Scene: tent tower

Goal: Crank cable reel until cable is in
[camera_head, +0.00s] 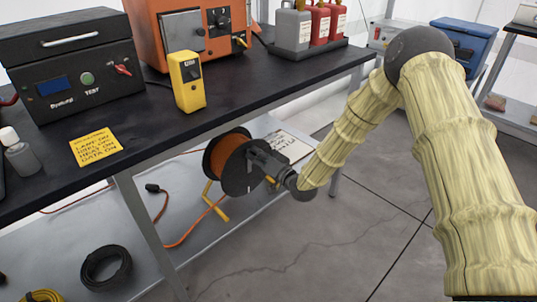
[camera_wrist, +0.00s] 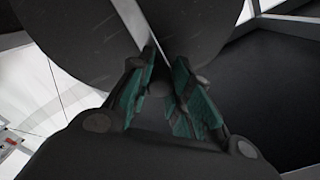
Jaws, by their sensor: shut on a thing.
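The cable reel (camera_head: 238,172) has dark round side discs and orange cable wound between them. It stands on a yellow frame (camera_head: 216,204) on the lower shelf, under the bench. Loose orange cable (camera_head: 190,231) runs from it across the shelf, and a black plug (camera_head: 152,188) lies to the left. My gripper (camera_head: 262,160) is at the reel's right disc. In the wrist view my gripper (camera_wrist: 160,92) has its green-padded fingers closed around a small dark crank knob (camera_wrist: 158,88), in front of the disc (camera_wrist: 90,40). The crank arm itself is mostly hidden.
The black bench top (camera_head: 240,100) overhangs the reel, with a metal leg (camera_head: 145,225) to its left. A black cable coil (camera_head: 106,267) lies on the lower shelf. A paper sheet (camera_head: 290,145) is behind my gripper. The cracked floor (camera_head: 340,235) is clear.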

